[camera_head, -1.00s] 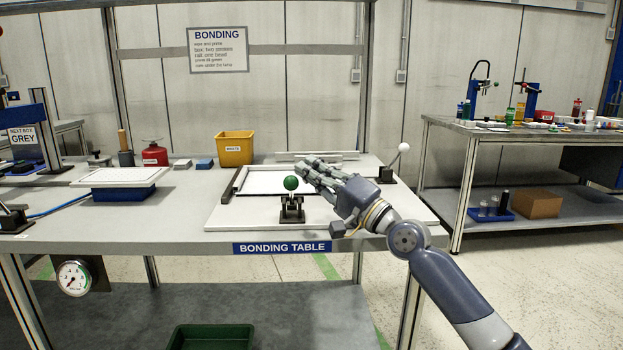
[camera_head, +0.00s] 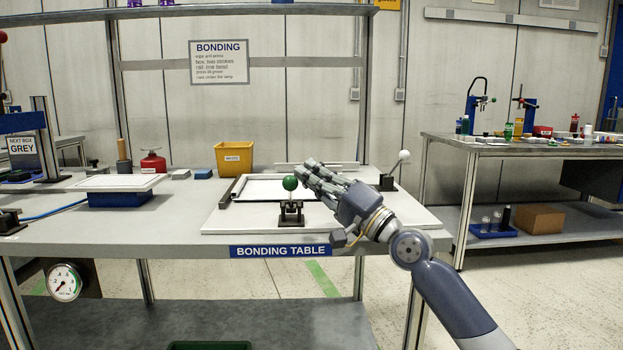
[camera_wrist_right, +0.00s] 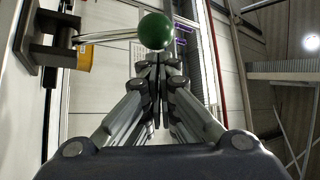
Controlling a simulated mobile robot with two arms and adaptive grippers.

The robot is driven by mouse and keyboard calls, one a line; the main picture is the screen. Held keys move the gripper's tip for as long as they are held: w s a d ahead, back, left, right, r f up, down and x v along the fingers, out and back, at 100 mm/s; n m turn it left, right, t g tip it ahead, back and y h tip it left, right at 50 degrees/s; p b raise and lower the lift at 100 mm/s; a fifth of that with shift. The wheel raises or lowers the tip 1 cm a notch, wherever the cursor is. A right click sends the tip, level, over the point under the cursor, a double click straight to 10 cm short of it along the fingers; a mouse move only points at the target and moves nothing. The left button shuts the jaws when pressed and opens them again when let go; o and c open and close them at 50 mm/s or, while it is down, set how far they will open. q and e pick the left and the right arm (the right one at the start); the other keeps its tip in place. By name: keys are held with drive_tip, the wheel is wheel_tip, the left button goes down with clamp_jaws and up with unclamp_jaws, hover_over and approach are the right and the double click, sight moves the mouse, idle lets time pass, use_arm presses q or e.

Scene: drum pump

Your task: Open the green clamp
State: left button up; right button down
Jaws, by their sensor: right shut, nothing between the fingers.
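The green clamp's ball knob (camera_head: 290,183) stands upright on its lever above a dark clamp base (camera_head: 291,213) at the front of the white board. My right gripper (camera_head: 308,167) is just right of the green knob, with its fingers shut and nothing between them. In the right wrist view the closed fingertips (camera_wrist_right: 159,62) lie just below the green ball (camera_wrist_right: 155,31); whether they touch it I cannot tell. The lever (camera_wrist_right: 108,36) runs from the ball to the dark clamp base (camera_wrist_right: 50,40) on the left. My left gripper is out of view.
A white-knobbed clamp (camera_head: 403,156) stands at the board's back right.

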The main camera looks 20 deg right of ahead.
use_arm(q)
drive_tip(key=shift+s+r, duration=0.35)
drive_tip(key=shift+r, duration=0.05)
use_arm(e)
drive_tip(key=shift+s+f, duration=0.1)
drive_tip(key=shift+s, duration=0.1)
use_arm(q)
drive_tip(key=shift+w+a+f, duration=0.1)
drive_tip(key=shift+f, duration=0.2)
use_arm(e)
drive_tip(key=shift+s+a+f, duration=0.1)
drive_tip(key=shift+s, duration=0.1)
idle(0.4)
